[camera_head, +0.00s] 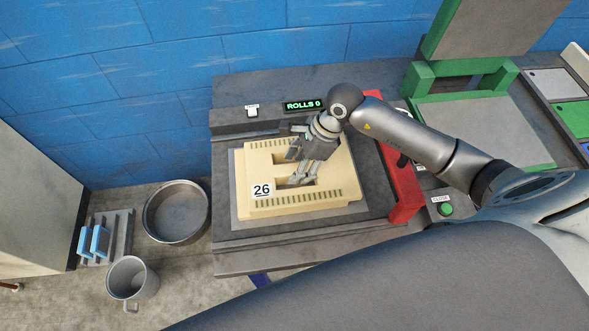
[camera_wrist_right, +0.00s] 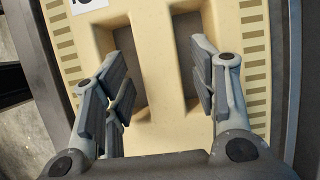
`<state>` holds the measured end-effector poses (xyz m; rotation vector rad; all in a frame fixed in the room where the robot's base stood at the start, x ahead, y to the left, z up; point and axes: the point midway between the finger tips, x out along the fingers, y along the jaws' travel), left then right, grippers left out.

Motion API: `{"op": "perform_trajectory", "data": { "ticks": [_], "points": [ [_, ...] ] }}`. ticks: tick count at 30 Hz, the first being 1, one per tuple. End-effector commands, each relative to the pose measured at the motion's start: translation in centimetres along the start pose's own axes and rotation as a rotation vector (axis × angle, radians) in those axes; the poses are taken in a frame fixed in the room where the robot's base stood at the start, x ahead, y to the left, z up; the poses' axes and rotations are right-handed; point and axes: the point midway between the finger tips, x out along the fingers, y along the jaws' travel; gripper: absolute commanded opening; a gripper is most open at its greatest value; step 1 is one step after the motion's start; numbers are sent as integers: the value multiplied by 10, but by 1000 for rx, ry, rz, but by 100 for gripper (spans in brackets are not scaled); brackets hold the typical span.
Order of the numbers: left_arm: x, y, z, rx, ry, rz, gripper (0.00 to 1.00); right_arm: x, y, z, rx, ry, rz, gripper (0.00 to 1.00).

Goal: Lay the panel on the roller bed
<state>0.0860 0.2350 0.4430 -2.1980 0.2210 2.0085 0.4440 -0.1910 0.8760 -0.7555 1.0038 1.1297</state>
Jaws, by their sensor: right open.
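A cream panel (camera_head: 318,199) with a white label reading 26 lies flat on the grey bed (camera_head: 232,224) below a sign reading ROLLS 0. The panel has two recesses with a bar between them and rows of small slots along its edges. My right gripper (camera_head: 303,176) is open over the middle of the panel. In the right wrist view the fingers (camera_wrist_right: 158,62) stand apart on either side of the panel's central bar (camera_wrist_right: 163,70). I cannot tell whether they touch it. My left gripper is out of view.
A red bar (camera_head: 402,185) runs along the bed's right side, near a green button (camera_head: 445,209). A green-framed press (camera_head: 480,125) stands further right. A round metal basin (camera_head: 176,212), a mug (camera_head: 133,279) and a rack with blue plates (camera_head: 101,240) are at left.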

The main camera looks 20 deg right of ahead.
Motion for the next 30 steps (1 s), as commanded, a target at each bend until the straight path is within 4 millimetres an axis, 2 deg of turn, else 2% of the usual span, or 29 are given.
{"op": "perform_trajectory", "data": {
  "ticks": [6, 12, 18, 30],
  "points": [
    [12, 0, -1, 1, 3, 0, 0, -49, -2, -1, -2, 1, -6, 53],
    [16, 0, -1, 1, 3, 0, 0, -80, -1, -1, -1, 0, -4, 53],
    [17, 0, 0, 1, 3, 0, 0, -91, 0, 0, -1, -1, -1, 53],
    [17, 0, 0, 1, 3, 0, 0, -91, 0, 0, 0, -1, 0, 53]
  ]
}}
